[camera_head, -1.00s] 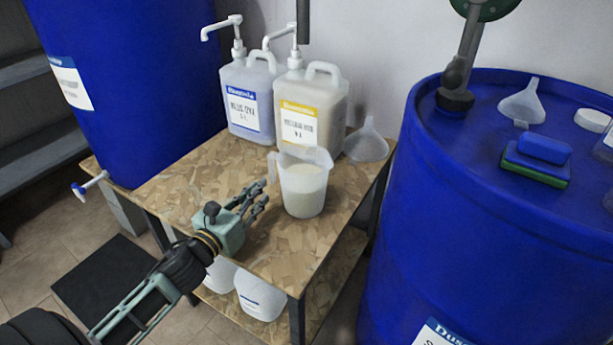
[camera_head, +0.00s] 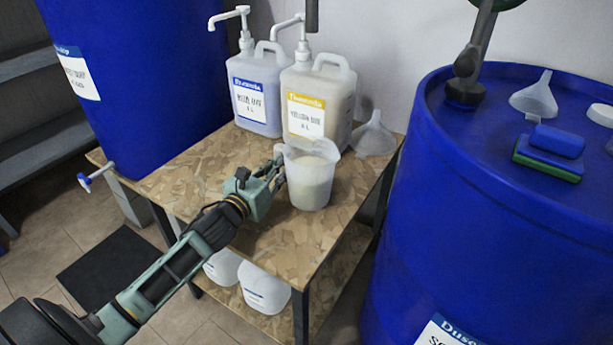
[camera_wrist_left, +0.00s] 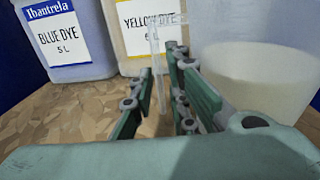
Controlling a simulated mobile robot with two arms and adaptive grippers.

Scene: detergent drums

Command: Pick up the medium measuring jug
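A translucent measuring jug (camera_head: 312,182) with pale contents stands upright on the chipboard table, its handle towards the left. It is the only jug I see, so its size class cannot be compared. It shows at the right of the left wrist view (camera_wrist_left: 255,80). My left gripper (camera_head: 277,172) is at the jug's handle side. In the left wrist view its green fingers are apart, with the upright handle (camera_wrist_left: 157,75) between them and gaps visible. Whether a finger touches the jug's wall I cannot tell. My right gripper is not in view.
Blue dye (camera_head: 255,95) and yellow dye (camera_head: 318,105) containers with pumps stand behind the jug, a clear funnel (camera_head: 373,138) beside them. Large blue drums flank the table (camera_head: 190,170), left (camera_head: 140,100) and right (camera_head: 450,200). The table's front left is clear.

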